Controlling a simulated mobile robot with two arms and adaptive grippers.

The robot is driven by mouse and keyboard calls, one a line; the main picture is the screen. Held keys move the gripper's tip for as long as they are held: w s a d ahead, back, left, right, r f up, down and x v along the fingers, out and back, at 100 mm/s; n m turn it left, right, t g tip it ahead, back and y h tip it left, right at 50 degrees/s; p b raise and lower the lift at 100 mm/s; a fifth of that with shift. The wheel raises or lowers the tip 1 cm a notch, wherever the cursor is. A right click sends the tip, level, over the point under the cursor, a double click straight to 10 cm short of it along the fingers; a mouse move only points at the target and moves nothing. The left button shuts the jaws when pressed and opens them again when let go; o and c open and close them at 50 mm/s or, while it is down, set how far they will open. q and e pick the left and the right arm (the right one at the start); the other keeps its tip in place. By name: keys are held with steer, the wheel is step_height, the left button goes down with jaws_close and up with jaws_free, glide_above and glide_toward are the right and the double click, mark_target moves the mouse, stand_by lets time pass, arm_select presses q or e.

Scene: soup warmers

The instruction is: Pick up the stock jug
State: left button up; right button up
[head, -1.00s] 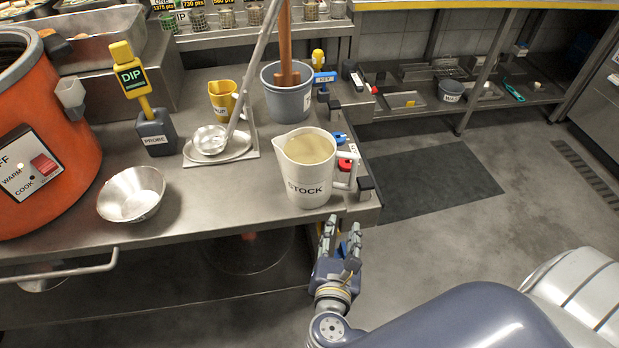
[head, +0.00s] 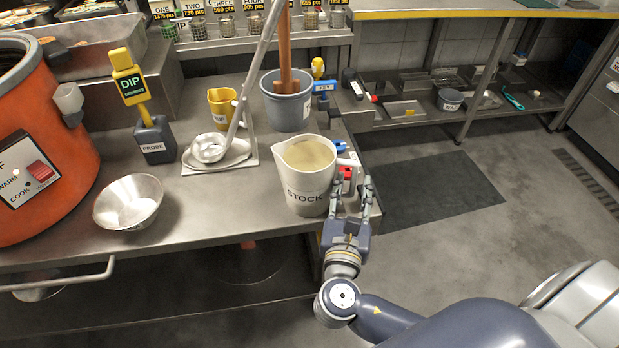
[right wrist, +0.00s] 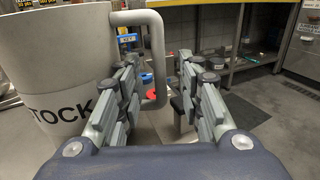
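The stock jug (head: 306,178) is a white jug lettered STOCK, filled with pale liquid. It stands upright near the right end of the steel counter, with its handle toward the right. My right gripper (head: 352,194) is just right of the jug at handle height. In the right wrist view the jug (right wrist: 60,75) fills the left side, and its grey handle (right wrist: 158,60) shows beyond and between the open fingers of the gripper (right wrist: 160,95). Whether a finger touches the handle I cannot tell. My left gripper is not in view.
Behind the jug is a grey bucket (head: 287,102) with a wooden paddle. A ladle rest (head: 250,153), yellow jug (head: 221,108), probe block (head: 155,140) and steel bowl (head: 129,202) stand to the left. The orange warmer (head: 45,150) is far left. Floor with a dark mat (head: 430,190) lies right.

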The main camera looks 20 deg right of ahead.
steer(key=shift+x, duration=1.1)
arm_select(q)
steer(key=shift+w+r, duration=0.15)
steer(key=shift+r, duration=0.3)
arm_select(e)
jaws_close()
steer(key=shift+r, duration=0.15)
steer(key=shift+r, duration=0.1)
